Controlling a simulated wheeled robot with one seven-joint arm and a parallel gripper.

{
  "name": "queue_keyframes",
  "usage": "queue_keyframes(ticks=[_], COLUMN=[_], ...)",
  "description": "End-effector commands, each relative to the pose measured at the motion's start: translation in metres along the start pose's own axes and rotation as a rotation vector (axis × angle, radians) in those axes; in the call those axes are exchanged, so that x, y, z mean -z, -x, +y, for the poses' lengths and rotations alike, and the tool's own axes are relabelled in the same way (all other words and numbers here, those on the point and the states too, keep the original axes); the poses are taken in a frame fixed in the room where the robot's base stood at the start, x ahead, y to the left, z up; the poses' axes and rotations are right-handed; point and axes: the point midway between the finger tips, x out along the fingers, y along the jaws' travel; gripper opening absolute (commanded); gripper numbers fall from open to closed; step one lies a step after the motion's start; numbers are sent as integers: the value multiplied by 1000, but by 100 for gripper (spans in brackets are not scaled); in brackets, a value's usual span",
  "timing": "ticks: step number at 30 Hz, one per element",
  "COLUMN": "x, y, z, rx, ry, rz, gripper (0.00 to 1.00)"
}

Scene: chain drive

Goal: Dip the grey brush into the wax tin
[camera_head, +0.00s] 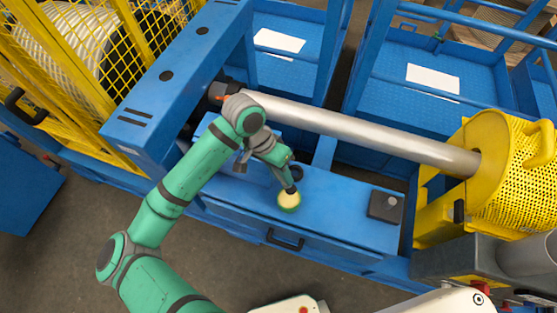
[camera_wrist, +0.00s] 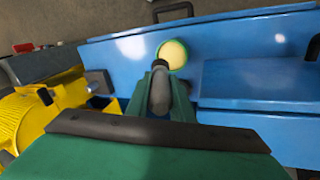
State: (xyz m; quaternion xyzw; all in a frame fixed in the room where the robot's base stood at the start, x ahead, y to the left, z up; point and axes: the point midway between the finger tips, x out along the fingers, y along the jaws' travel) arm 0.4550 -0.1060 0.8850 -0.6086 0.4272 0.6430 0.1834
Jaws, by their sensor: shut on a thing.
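The wax tin (camera_head: 289,203) is a small round green tin with pale yellow wax, open on the blue bench top. It also shows in the wrist view (camera_wrist: 173,52), just beyond the brush. My gripper (camera_head: 283,171) is shut on the grey brush (camera_wrist: 160,92) and points down over the bench. The brush's dark tip (camera_head: 291,188) overlaps the tin's rim in the head view. In the wrist view the tip lies at the tin's near edge. I cannot tell whether the tip touches the wax. My fingers hide part of the brush.
A thick steel shaft (camera_head: 370,135) runs behind the bench to a yellow perforated guard (camera_head: 510,150). A dark box (camera_head: 386,206) sits at the bench's right. A black handle (camera_head: 285,240) is on the bench front.

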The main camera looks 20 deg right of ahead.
Motion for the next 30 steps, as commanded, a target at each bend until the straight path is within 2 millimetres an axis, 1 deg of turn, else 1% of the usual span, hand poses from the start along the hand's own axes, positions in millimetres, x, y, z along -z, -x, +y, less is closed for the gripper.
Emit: queue_keyframes(ticks=[5, 12, 18, 24, 30], x=[0, -4, -6, -6, -7], y=[-10, -32, -47, -54, -56], z=[-2, -10, -16, -19, -20], rx=[-4, -4, -3, -1, 0], ry=[-3, -1, 1, 3, 2], rz=[-2, -2, -1, 0, 0], gripper=[0, 0, 0, 0, 0])
